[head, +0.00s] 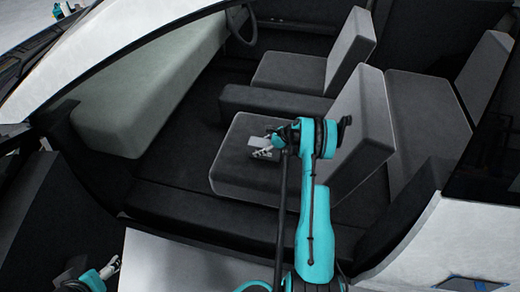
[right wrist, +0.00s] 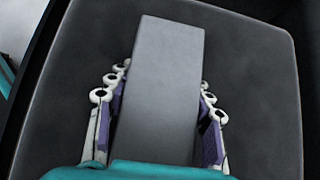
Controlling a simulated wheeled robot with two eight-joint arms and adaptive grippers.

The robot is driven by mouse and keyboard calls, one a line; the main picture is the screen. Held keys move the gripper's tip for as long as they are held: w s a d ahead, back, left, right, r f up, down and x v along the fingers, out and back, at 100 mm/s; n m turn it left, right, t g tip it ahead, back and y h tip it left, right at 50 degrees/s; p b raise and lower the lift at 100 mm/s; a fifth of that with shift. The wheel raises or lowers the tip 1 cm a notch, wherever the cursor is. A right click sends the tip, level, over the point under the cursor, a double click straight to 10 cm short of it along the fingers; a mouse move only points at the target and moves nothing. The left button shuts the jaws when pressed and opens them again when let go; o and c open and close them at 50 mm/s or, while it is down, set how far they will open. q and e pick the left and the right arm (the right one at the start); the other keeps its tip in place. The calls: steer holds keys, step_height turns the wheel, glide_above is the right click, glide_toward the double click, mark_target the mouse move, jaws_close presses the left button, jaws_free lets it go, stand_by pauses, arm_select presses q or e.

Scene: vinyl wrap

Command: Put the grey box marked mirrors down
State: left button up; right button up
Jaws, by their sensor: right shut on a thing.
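The grey box (right wrist: 163,75) is a plain long block between the purple-padded fingers of my right gripper (right wrist: 160,115) in the right wrist view. No marking shows on the face I see. In the head view the right gripper (head: 264,150) is inside the car over the near seat cushion (head: 225,170), shut on the box (head: 259,142), which looks small and partly covered. The cushion also lies behind the box in the right wrist view (right wrist: 250,75). I cannot tell whether the box touches it. My left gripper (head: 108,270) is low at the left, outside the car; its opening is unclear.
The near seat's backrest (head: 365,125) stands just right of my right arm. A second seat (head: 290,72) and the steering wheel (head: 240,22) are farther back. A pale dashboard panel (head: 150,95) is at the left. The dark door sill (head: 190,218) runs below my right arm.

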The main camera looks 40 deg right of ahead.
steer(key=shift+f, duration=0.1)
steer(key=o, duration=1.4)
